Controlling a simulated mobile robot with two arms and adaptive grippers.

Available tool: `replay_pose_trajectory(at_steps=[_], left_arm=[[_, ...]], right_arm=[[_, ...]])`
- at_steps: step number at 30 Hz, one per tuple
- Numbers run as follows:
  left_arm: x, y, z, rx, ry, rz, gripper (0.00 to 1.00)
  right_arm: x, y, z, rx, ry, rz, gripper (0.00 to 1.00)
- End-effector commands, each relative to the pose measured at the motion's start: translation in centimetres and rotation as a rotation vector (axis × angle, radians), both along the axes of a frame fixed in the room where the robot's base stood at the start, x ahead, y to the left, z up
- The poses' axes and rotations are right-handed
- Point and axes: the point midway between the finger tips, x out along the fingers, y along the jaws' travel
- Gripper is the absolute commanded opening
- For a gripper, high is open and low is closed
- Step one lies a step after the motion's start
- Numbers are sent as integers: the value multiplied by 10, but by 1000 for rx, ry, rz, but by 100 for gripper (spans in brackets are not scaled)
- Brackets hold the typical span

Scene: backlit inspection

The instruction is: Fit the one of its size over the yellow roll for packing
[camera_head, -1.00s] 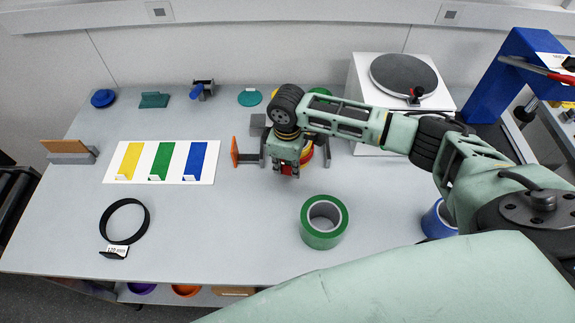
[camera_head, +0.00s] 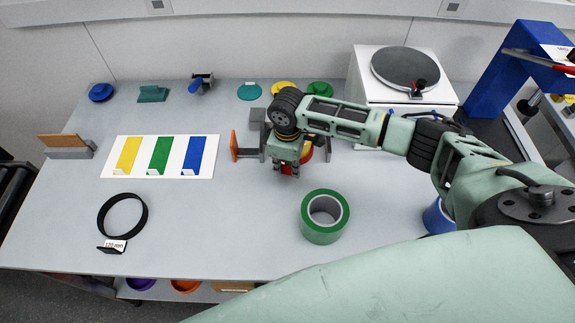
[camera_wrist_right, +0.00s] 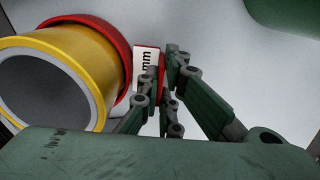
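The yellow roll (camera_wrist_right: 88,48) stands at the left of the right wrist view, its grey core facing the camera. A red ring (camera_wrist_right: 112,32) lies around its far end, with a red tab and a white label (camera_wrist_right: 146,68) reading "mm". My right gripper (camera_wrist_right: 165,75) has its fingertips close together at this tab and appears shut on it. In the head view my right gripper (camera_head: 286,166) hides most of the roll and ring. A black ring (camera_head: 123,216) with a "120 mm" label lies at the left of the table. My left gripper is not in view.
A green roll (camera_head: 311,230) stands at front centre, with a blue roll (camera_head: 434,219) partly behind my arm. A stand with an orange plate (camera_head: 234,145) is left of my gripper. A colour-striped card (camera_head: 140,156) lies left.

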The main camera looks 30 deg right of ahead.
Motion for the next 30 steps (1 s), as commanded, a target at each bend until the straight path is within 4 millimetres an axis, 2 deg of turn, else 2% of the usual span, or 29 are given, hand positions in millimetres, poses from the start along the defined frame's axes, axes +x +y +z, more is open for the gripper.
replay_pose_trajectory(at_steps=[12, 15, 21, 30], left_arm=[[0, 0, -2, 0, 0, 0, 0], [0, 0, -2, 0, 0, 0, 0], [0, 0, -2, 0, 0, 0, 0], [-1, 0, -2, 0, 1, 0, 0]], right_arm=[[0, 0, -3, 1, -1, 0, 0], [0, 0, -3, 1, -1, 0, 11], [0, 0, -3, 1, -1, 0, 27], [0, 0, -2, 0, -1, 0, 27]])
